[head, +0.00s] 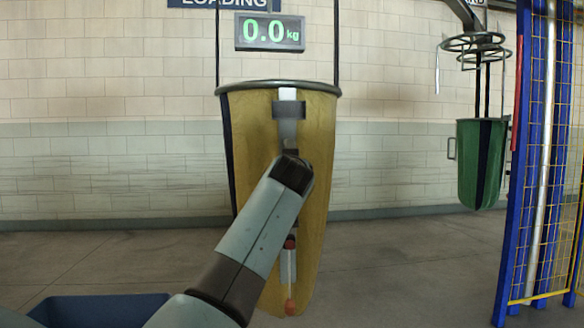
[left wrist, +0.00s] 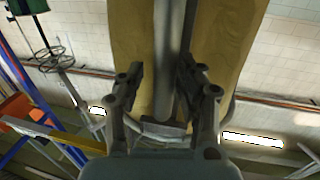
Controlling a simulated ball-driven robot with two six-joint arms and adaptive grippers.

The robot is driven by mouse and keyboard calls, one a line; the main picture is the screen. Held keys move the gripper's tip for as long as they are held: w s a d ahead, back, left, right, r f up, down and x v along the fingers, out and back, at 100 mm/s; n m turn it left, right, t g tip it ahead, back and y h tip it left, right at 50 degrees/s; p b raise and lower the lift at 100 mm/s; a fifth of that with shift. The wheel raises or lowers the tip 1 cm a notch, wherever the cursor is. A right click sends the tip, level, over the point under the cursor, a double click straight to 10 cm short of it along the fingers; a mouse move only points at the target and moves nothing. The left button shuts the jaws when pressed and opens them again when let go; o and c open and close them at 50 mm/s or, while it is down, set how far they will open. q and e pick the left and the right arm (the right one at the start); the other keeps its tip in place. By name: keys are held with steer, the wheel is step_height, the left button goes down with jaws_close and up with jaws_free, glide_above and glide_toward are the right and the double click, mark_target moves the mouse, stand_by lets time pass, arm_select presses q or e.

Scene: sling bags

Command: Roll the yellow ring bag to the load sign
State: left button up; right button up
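The yellow ring bag (head: 316,190) hangs from a grey metal ring (head: 235,88) at centre, under the load sign (head: 228,3), which is cut off by the top edge. The bag fills the middle of the left wrist view (left wrist: 225,45). A grey upright bar (left wrist: 168,60), apparently the bag's handle, runs between the fingers of my left gripper (left wrist: 162,82). The fingers stand apart on either side of it, with a gap visible on one side. My right gripper is out of view.
A green display (head: 270,32) reads 0.0 kg above the bag. A dark blue bin (head: 95,312) stands at lower left. The floor between is clear.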

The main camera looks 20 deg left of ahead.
arm_select(q)
steer(key=shift+o, duration=0.4)
steer(key=shift+a+r, duration=0.15)
steer(key=v, duration=0.7)
steer(key=shift+s, duration=0.15)
stand_by(0.6)
